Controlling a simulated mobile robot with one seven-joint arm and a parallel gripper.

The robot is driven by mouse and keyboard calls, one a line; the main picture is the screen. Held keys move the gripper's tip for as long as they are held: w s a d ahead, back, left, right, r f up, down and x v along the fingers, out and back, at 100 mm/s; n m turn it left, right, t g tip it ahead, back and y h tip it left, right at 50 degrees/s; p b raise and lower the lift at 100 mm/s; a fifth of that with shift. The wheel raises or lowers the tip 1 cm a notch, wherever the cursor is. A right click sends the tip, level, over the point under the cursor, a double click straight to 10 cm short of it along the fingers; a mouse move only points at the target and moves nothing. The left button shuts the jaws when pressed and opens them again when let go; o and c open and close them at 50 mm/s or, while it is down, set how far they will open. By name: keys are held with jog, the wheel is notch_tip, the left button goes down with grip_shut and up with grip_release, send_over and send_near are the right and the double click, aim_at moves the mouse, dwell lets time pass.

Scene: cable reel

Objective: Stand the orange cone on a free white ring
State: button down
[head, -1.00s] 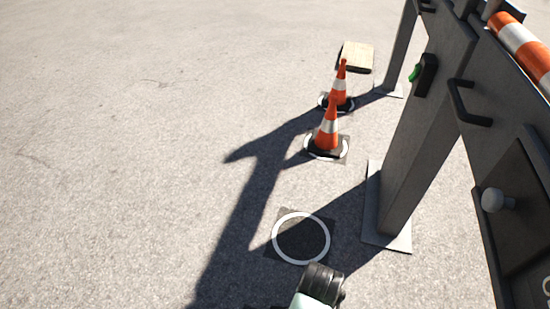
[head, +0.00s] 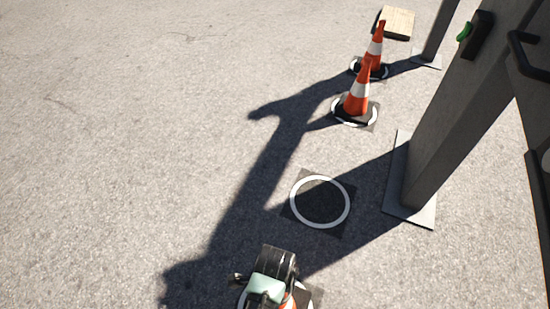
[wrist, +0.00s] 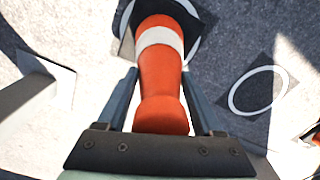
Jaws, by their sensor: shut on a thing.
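My gripper (wrist: 160,78) is shut on an orange cone (wrist: 160,88) with a white band, one finger on each side of its upper part. The cone's black base lies over a white ring (wrist: 125,18), whose edge shows on both sides of the base. In the head view the held cone (head: 299,296) is mostly hidden behind my wrist at the bottom edge. I cannot tell whether its base touches the ground. A free white ring (head: 346,203) on a dark square lies just beyond; it also shows in the wrist view (wrist: 234,98).
Two other orange cones (head: 357,93) (head: 375,47) stand on white rings farther back. A grey post (head: 450,120) with a foot plate (head: 412,212) rises at right. A wooden board (head: 397,22) lies at the back. Open pavement (head: 130,120) fills the left.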

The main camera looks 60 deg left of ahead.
notch_tip(320, 180, down, 4)
jog(key=shift+r+b, duration=0.25)
jog(key=shift+b, duration=0.8)
jog(key=shift+f, duration=0.1)
grip_release()
notch_tip(320, 180, up, 12)
jog(key=p, duration=0.7)
